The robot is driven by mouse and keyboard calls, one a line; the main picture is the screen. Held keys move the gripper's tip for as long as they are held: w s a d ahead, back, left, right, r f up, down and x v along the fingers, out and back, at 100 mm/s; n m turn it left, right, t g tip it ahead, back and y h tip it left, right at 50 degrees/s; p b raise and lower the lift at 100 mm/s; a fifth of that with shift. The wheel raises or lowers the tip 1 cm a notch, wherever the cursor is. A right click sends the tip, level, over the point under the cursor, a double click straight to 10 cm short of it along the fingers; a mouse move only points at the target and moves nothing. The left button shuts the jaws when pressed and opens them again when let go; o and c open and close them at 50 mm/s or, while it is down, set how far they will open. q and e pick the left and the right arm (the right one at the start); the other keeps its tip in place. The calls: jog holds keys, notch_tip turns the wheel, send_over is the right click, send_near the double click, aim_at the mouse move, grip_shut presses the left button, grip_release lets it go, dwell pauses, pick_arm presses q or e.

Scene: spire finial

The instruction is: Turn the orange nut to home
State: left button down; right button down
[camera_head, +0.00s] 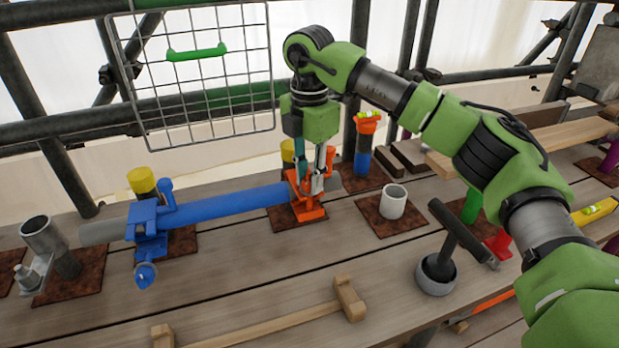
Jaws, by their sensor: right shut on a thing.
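The orange nut (303,199) belongs to an orange fitting around the right end of a blue bar (225,205), above a rusty plate. My right gripper (317,183) points down over it and is shut on it; its fingers hide part of the orange piece. The nut's exact angle is hard to make out. A blue clamp (148,222) holds the bar's left end. My left gripper is not in view.
A wire basket (205,80) hangs behind to the left. A pale grey cup (393,202) and a hammer in a dark holder (437,272) stand to the right. A wooden mallet (349,297) lies in front. An orange-topped post (366,140) stands close behind the gripper.

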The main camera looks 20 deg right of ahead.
jog(key=m, duration=0.4)
jog(key=shift+w+m+b, duration=0.1)
jog(key=shift+m+b, duration=0.2)
jog(key=shift+b, duration=0.1)
jog(key=shift+r+m+b, duration=0.1)
jog(key=shift+m+b, duration=0.25)
jog(key=shift+m, duration=1.95)
jog(key=c, duration=1.8)
grip_release()
notch_tip(320, 180, up, 12)
jog(key=shift+f, duration=0.1)
